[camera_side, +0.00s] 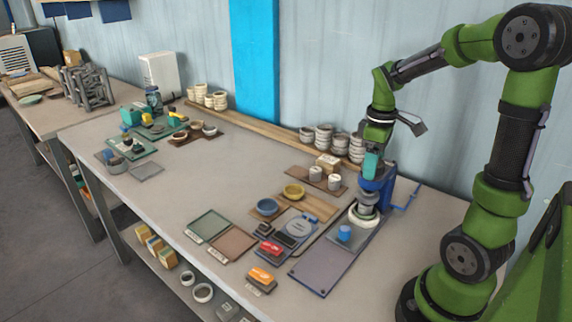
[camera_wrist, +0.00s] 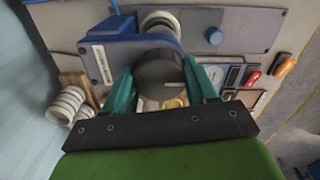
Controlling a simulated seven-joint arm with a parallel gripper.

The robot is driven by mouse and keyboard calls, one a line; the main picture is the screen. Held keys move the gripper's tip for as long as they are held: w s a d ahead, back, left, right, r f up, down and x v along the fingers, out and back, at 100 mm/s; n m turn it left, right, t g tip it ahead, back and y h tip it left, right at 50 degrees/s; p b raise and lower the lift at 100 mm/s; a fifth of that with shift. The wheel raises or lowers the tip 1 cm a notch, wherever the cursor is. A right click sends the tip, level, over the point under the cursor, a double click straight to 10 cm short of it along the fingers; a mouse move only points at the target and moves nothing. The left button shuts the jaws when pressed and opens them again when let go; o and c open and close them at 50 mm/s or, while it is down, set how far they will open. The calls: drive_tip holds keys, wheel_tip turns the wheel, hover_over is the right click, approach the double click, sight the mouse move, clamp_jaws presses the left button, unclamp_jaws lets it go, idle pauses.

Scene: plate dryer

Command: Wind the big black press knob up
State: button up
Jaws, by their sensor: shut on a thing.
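The big black press knob (camera_wrist: 160,75) shows large in the wrist view, on top of the blue press (camera_wrist: 102,62). My gripper (camera_wrist: 163,88) has a teal finger on each side of the knob and is shut on it. In the side view my gripper (camera_side: 371,165) points down over the blue press (camera_side: 388,188), and the fingers hide most of the knob there. Below the press head is a pale round piece (camera_side: 365,216) on the grey base plate (camera_side: 322,262).
A small blue cylinder (camera_side: 344,232) stands on the base plate. Stacked bowls (camera_side: 323,137) stand behind to the left. The table's middle is clear.

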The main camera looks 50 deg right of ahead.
drive_tip(key=o, duration=1)
drive_tip(key=shift+o, duration=0.2)
wheel_tip(320, 180, up, 17)
drive_tip(key=s+a+f+m+t+y, duration=0.1)
drive_tip(key=a+f+m+t, duration=0.2)
drive_tip(key=a, duration=0.7)
drive_tip(key=s+a+f+m+t+y, duration=0.1)
drive_tip(key=a+f+m+t, duration=0.2)
drive_tip(key=a, duration=0.7)
wheel_tip(320, 180, down, 3)
drive_tip(key=shift+s+a+r+t, duration=0.15)
drive_tip(key=shift+s+r+t, duration=0.05)
drive_tip(key=shift+t, duration=0.4)
